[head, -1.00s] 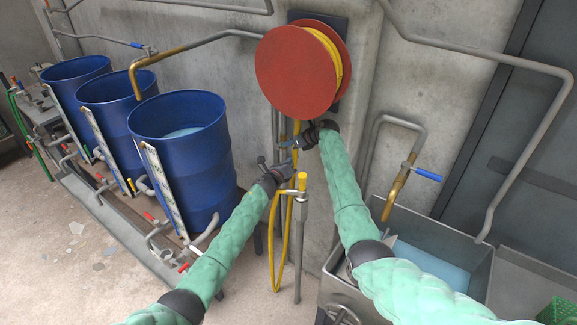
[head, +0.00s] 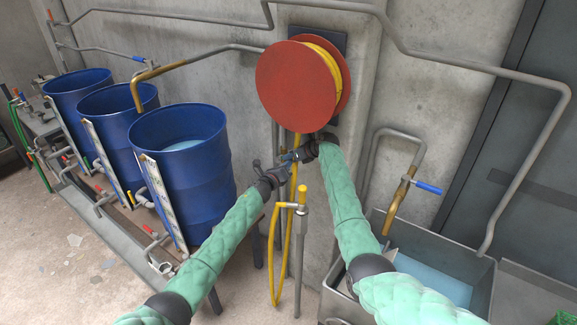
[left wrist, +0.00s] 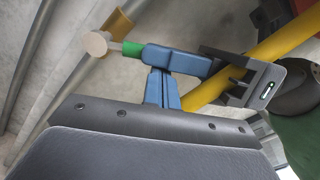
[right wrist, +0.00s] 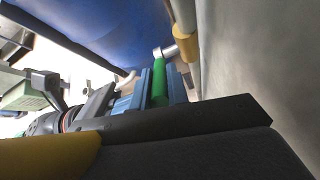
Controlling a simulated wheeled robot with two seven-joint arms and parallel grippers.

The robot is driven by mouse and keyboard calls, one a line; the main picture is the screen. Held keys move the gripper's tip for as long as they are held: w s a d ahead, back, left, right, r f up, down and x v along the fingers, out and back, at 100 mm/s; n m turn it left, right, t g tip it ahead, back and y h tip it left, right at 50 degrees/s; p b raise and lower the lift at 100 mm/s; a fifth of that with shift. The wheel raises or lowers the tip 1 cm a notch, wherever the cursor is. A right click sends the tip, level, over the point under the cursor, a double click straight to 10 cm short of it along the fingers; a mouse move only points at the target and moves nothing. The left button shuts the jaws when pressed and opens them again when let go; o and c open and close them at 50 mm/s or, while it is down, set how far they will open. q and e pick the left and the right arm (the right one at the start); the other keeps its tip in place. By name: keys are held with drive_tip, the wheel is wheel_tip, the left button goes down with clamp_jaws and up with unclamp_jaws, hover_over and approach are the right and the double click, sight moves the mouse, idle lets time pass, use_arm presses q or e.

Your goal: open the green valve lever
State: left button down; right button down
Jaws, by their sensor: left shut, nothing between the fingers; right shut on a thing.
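The green valve lever shows in the right wrist view (right wrist: 160,82), between my right gripper's two blue fingers, with its metal end beyond them. My right gripper (right wrist: 160,88) is shut on it. In the left wrist view, a short green part of the lever (left wrist: 132,49) sticks out past the right gripper's fingers, towards a round pale metal end. My left gripper (left wrist: 163,90) is shut and empty, close to the right gripper's fingers; I cannot tell whether they touch. In the head view, the two grippers meet below the red reel and the lever is hidden.
The red hose reel (head: 297,82) hangs above the grippers, with its yellow hose (head: 273,250) running down close by. A standpipe with a yellow top (head: 303,196) stands in front. Blue drums (head: 185,190) are at left, a metal sink (head: 478,290) at right.

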drive_tip(key=c, duration=1.4)
unclamp_jaws()
drive_tip(key=shift+w+r, duration=0.1)
drive_tip(key=shift+r, duration=0.05)
drive_tip(key=shift+o, duration=0.2)
drive_tip(key=shift+f, duration=0.3)
